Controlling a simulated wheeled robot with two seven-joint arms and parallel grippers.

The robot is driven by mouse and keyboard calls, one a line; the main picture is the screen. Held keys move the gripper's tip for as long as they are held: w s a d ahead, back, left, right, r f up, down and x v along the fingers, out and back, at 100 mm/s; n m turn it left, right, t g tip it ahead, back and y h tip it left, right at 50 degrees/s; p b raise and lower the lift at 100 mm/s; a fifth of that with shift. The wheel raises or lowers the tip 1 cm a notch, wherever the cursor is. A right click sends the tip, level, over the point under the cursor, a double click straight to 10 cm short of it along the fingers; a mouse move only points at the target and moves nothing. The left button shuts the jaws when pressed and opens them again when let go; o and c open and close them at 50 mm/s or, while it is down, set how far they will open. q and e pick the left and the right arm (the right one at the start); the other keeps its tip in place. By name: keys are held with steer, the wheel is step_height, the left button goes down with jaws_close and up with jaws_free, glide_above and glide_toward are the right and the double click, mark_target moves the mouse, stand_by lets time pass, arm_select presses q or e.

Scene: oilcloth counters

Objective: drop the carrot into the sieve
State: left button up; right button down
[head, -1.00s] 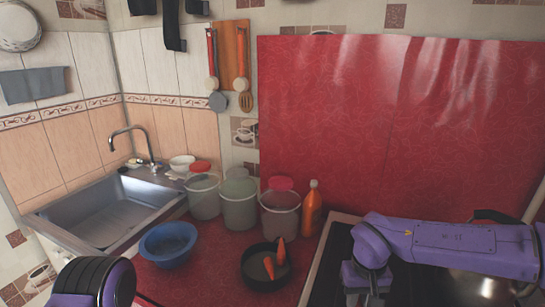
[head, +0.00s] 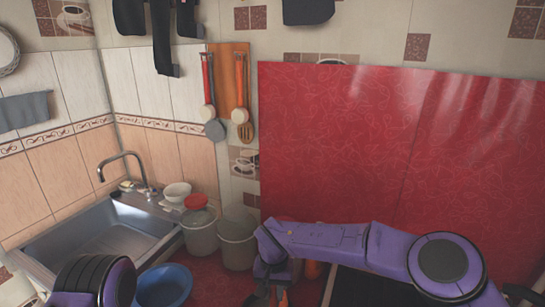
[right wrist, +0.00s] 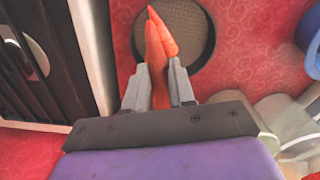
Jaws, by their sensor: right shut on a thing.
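My right gripper (right wrist: 158,70) is shut on a carrot (right wrist: 157,72) in the right wrist view. A second orange carrot tip (right wrist: 164,32) shows right beside it; the two overlap there. In the head view the right gripper (head: 270,295) is cut by the bottom edge. My left gripper is out of view.
A sink (head: 95,240) is at left, a black stove (head: 365,287) at right. A red panel (head: 330,150) rises behind.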

mark_target(272, 303)
steer(key=shift+w+a+f, duration=0.25)
steer(key=shift+f, duration=0.05)
steer(key=shift+f+b, duration=0.35)
steer(key=shift+b, duration=0.1)
steer(key=f+b, duration=0.4)
steer(key=shift+s+f, duration=0.15)
steer(key=shift+s, duration=0.05)
steer(key=shift+w+f+b, duration=0.15)
steer(key=shift+f+b, duration=0.2)
steer(key=shift+f, duration=0.1)
steer(key=shift+r, duration=0.1)
steer(key=shift+d, duration=0.1)
steer(key=c, duration=0.9)
jaws_free()
steer(key=shift+r, duration=0.1)
steer(key=shift+o, duration=0.2)
